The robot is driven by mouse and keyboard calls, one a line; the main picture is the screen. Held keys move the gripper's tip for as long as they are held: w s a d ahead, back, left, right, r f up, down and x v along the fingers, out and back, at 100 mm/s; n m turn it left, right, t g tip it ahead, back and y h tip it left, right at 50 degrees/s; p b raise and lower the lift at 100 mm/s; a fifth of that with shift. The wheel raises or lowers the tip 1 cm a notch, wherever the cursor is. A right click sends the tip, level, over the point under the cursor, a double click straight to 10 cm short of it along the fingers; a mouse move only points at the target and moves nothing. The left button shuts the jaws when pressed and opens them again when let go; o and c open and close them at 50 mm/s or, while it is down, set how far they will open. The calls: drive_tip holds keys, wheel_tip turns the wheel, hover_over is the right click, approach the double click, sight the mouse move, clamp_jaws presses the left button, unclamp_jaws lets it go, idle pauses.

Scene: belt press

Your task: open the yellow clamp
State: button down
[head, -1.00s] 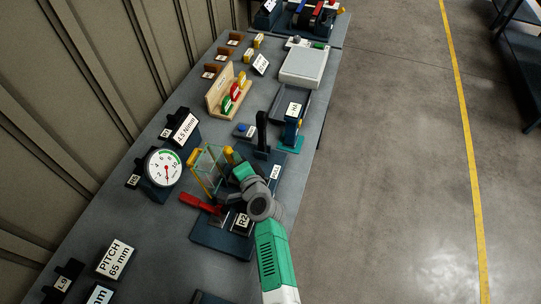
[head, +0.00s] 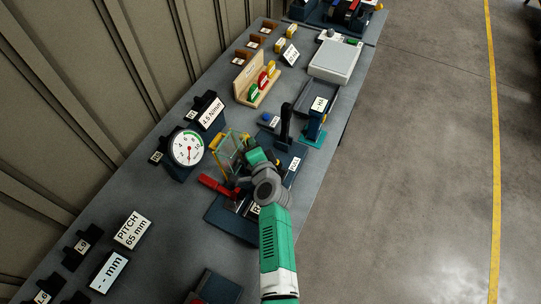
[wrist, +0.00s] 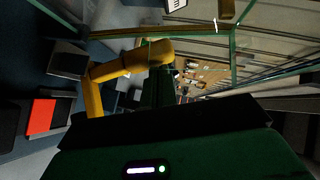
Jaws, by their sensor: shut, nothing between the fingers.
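A thick yellow bent bar (wrist: 128,62), which looks like the clamp, stands just in front of my gripper (wrist: 158,82) in the wrist view. In the head view a small yellow part (head: 246,138) shows above the green end of my arm; the rest is hidden behind it. My gripper is shut and empty. Its fingertips seem close to the yellow bar's upper part, but I cannot tell whether they touch. A yellow-framed clear guard (head: 228,152) stands to the left of my gripper. The clamp's base is not clear.
A red handle (head: 217,186) sticks out at the left of the dark fixture plate (head: 226,222). A dial gauge (head: 187,148) stands further left. A black upright post (head: 286,124) and a blue-teal stand (head: 315,125) are behind on the right. The floor on the right is clear.

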drive_tip(key=w+d+r+p+v, duration=0.1)
drive_tip(key=d+r+p+v, duration=0.1)
drive_tip(key=v, duration=1)
drive_tip(key=shift+s+d+p, duration=0.15)
drive_tip(key=shift+s+p, duration=0.15)
drive_tip(key=shift+p, duration=0.55)
drive_tip(key=shift+r, duration=0.1)
wheel_tip(320, 180, up, 37)
drive_tip(key=a+n+t+p, duration=0.35)
drive_tip(key=n+p, duration=0.25)
drive_tip(key=n, duration=0.2)
drive_tip(key=s+r+n+t+h+p, duration=0.1)
drive_tip(key=s+r+t, duration=0.1)
drive_tip(key=s+r, duration=0.4)
drive_tip(key=s+r+n+t+h+p, duration=0.1)
drive_tip(key=s+r, duration=0.5)
drive_tip(key=r, duration=0.8)
drive_tip(key=s+d+r+n+t+h+p, duration=0.1)
drive_tip(key=s+r+t+p, duration=0.2)
drive_tip(key=r, duration=0.7)
drive_tip(key=s+t, duration=0.1)
drive_tip(key=s, duration=0.1)
drive_tip(key=shift+s+r+n+h, duration=0.2)
drive_tip(key=shift+s+n+h, duration=0.1)
drive_tip(key=shift+s+n, duration=0.1)
